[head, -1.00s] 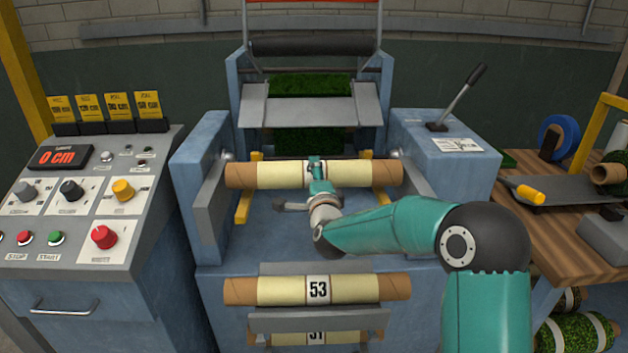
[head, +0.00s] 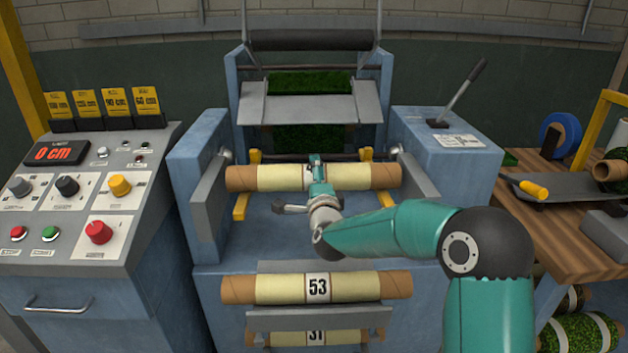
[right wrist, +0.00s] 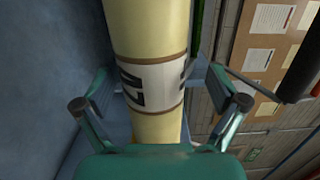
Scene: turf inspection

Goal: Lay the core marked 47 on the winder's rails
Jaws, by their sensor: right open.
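A cardboard core (head: 270,178) with a cream wrap lies level across the winder's two yellow rails (head: 241,206), one near each end. My right gripper (head: 303,187) is at the middle of the core, from the front, and hides its label in the head view. In the right wrist view the core (right wrist: 150,45) runs between the spread fingers of the open gripper (right wrist: 160,90). The black marks on its white band are sideways and only partly visible; one looks like a 7. My left gripper is not in view.
A core marked 53 (head: 280,288) rests on the front rack, with another core (head: 285,338) below. The control console (head: 90,200) stands left, its display reading 0 cm. A lever (head: 465,90) stands on the right housing. A wooden table (head: 555,225) with tools is at right.

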